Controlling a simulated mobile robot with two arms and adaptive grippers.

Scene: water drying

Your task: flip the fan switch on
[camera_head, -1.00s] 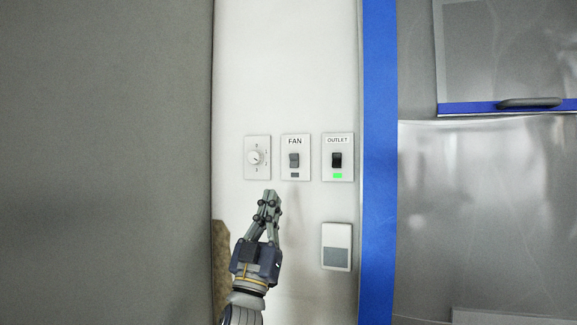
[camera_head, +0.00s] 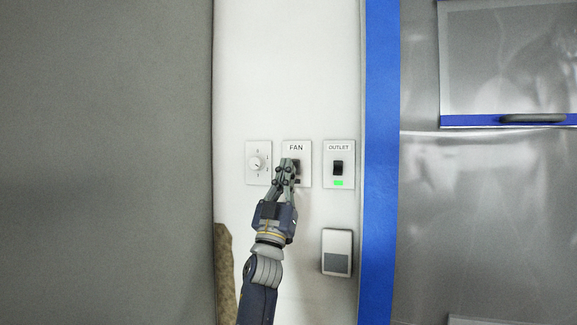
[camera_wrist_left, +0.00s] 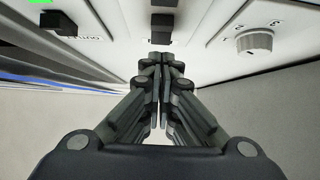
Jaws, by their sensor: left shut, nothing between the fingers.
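The fan switch plate (camera_head: 303,152), labelled FAN, is on the white wall panel between a dial and the outlet switch. Its dark rocker (camera_head: 297,164) is partly hidden behind my left fingertips, so I cannot tell its position there. My left gripper (camera_head: 287,162) is shut and empty, its tips in front of the plate's left half. In the left wrist view, the fan rocker (camera_wrist_left: 162,29) shows just beyond the closed fingertips (camera_wrist_left: 161,60). I cannot tell whether they touch. The small indicator below the rocker looks dark. My right gripper is not in view.
The outlet switch (camera_head: 338,166), with a green light, is close on the right. The dial (camera_head: 255,163) is close on the left. A wall box (camera_head: 337,252) is below right. A blue vertical strip (camera_head: 381,200) edges the panel. The wall above the switches is clear.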

